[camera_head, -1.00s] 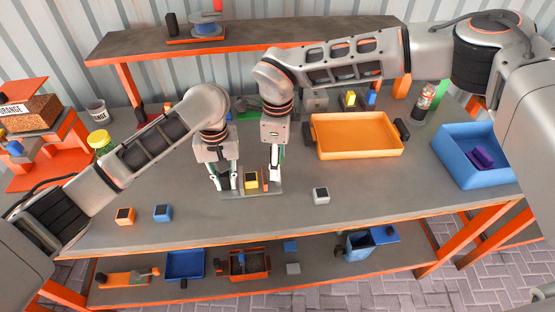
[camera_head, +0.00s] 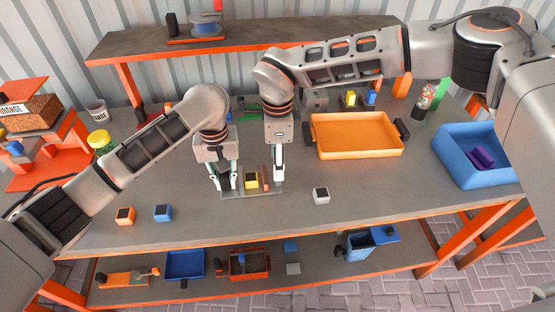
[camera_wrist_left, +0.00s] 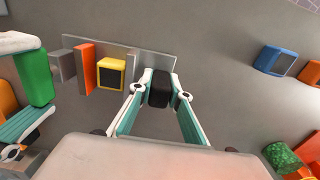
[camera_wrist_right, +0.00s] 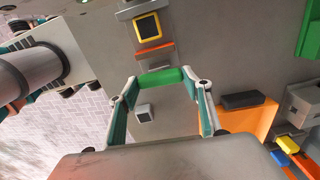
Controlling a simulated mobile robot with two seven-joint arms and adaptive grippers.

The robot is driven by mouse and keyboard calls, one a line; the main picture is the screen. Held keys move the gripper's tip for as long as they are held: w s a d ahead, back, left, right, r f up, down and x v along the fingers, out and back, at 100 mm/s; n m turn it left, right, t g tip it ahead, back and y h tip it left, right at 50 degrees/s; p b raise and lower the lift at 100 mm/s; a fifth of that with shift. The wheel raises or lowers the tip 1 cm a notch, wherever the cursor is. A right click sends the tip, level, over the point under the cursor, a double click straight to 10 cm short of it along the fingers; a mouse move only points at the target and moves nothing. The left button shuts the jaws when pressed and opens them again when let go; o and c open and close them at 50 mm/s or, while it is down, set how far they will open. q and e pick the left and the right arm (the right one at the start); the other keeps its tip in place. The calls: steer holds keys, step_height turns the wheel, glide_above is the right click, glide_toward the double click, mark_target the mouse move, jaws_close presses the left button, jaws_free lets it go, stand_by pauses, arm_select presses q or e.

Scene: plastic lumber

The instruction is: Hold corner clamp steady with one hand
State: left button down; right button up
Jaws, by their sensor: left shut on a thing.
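The corner clamp is a grey plate (camera_head: 262,193) on the bench with upright grey parts, a yellow block (camera_head: 251,180) and an orange strip (camera_head: 265,178). The left wrist view shows its plate (camera_wrist_left: 150,60) and grey end block (camera_wrist_left: 62,63). My left gripper (camera_head: 226,184) is shut on a dark block (camera_wrist_left: 160,88) at the plate's left end; I cannot tell if this block is fixed to the plate. My right gripper (camera_head: 279,172) is just beyond the plate's right end, shut on a green block (camera_wrist_right: 160,77). This block seems apart from the clamp.
A grey block (camera_head: 321,195) lies right of the clamp. An orange block (camera_head: 125,215) and a blue block (camera_head: 162,212) lie at front left. An orange tray (camera_head: 360,151) and a blue bin (camera_head: 485,178) stand to the right. The bench front is mostly clear.

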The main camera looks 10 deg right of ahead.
steer(key=shift+o, duration=1.3)
